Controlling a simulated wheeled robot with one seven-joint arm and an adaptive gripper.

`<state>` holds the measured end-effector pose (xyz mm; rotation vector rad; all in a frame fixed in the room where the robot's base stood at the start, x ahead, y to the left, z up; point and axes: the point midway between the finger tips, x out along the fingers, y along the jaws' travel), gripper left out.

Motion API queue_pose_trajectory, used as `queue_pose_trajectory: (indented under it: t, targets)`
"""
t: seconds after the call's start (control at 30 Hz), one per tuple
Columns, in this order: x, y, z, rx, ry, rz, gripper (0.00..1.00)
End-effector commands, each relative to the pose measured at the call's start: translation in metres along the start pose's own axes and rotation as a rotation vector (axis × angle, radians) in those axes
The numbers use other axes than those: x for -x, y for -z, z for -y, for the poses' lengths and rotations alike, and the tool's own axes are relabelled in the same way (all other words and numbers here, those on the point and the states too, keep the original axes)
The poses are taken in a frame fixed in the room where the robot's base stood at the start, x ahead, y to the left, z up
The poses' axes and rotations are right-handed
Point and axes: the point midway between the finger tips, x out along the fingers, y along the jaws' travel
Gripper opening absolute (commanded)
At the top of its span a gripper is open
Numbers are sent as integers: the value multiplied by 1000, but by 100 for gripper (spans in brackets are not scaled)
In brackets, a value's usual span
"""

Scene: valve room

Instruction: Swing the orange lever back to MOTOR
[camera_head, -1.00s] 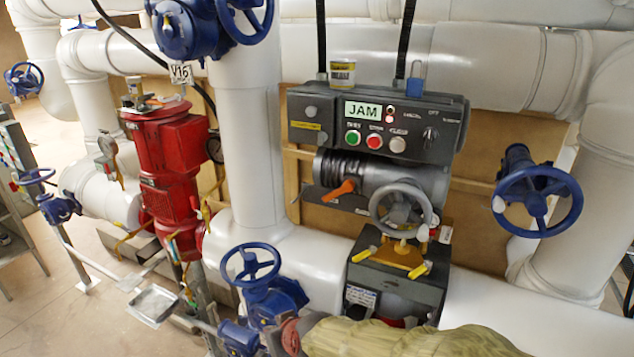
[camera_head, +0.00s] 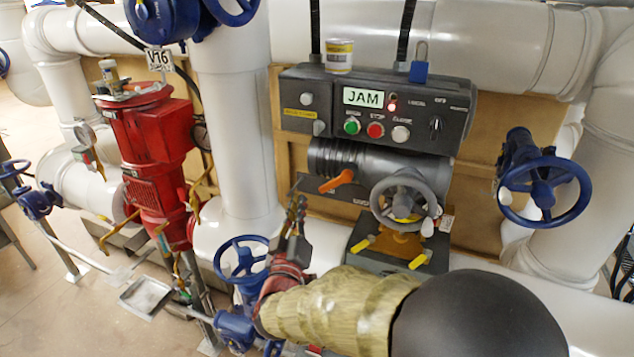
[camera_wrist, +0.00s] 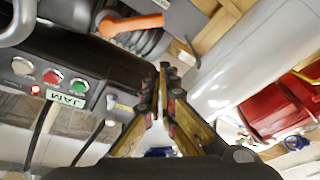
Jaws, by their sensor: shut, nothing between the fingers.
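The orange lever (camera_head: 337,181) sits on the left side of the grey actuator body (camera_head: 368,168), under the control box. It also shows near the top of the wrist view (camera_wrist: 131,25). My gripper (camera_head: 297,205) is shut and empty, pointing up, a little left of and below the lever and apart from it. In the wrist view its fingertips (camera_wrist: 164,68) meet in front of the pale pipe and wooden frame. A MOTOR mark for the lever cannot be read.
The control box (camera_head: 455,126) shows JAM above several buttons. A grey handwheel (camera_head: 378,203) stands right of the lever. A blue handwheel (camera_head: 243,262) stands close to my arm. A white vertical pipe (camera_head: 238,140) rises left of my gripper. A blue padlock (camera_head: 418,72) stands on the box.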

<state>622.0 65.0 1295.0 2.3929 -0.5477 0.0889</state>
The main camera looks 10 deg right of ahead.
Motion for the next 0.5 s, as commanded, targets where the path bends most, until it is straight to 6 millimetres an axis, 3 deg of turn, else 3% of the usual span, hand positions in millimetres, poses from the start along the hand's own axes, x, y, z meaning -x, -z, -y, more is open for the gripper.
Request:
queue_pose_trajectory:
  t: [0.1,0.5]
  targets:
    - [0,6,-14,56,-51,-20,0]
    - [0,6,-14,83,-51,-21,0]
